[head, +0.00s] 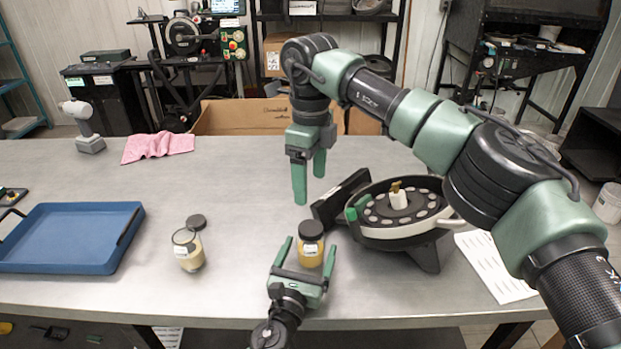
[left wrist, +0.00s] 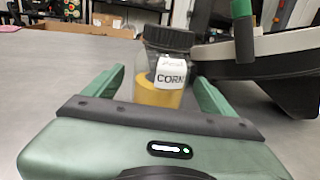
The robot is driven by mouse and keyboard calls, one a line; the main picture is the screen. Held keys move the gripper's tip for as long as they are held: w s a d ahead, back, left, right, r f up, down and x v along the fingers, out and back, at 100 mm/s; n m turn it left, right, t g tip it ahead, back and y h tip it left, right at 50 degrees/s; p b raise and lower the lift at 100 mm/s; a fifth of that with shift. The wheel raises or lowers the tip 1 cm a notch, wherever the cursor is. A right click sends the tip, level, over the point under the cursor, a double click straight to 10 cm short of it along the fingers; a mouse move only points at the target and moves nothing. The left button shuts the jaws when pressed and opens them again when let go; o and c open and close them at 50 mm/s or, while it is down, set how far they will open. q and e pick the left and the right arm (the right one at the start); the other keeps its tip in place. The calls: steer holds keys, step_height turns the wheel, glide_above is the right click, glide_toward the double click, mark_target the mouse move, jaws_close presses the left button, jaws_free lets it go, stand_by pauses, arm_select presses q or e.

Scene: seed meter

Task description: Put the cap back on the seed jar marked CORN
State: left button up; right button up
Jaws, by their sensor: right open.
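The jar marked CORN (left wrist: 168,92) stands upright on the table, with yellow contents and a black cap (left wrist: 169,39) sitting on its mouth; whether it is screwed tight I cannot tell. In the head view this jar (head: 311,256) stands between the fingers of my left gripper (head: 307,256). The left fingers are open on either side of it, with a gap visible at its left. My right gripper (head: 309,178) is open and empty, pointing down above and behind the jar. A second jar (head: 187,252) stands uncapped at the left, its label unreadable; a dark cap (head: 196,222) lies behind it.
The round seed meter (head: 400,232) with its dark stand is close to the right of the CORN jar. A blue tray (head: 70,268) lies at the left, a pink cloth (head: 158,146) and a scanner-like tool (head: 84,128) at the back. A paper sheet (head: 494,266) lies at right.

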arm_select(q)
steer(key=v, duration=0.7)
steer(key=shift+s+a, duration=0.15)
steer(key=shift+s, duration=0.2)
steer(key=shift+s, duration=0.1)
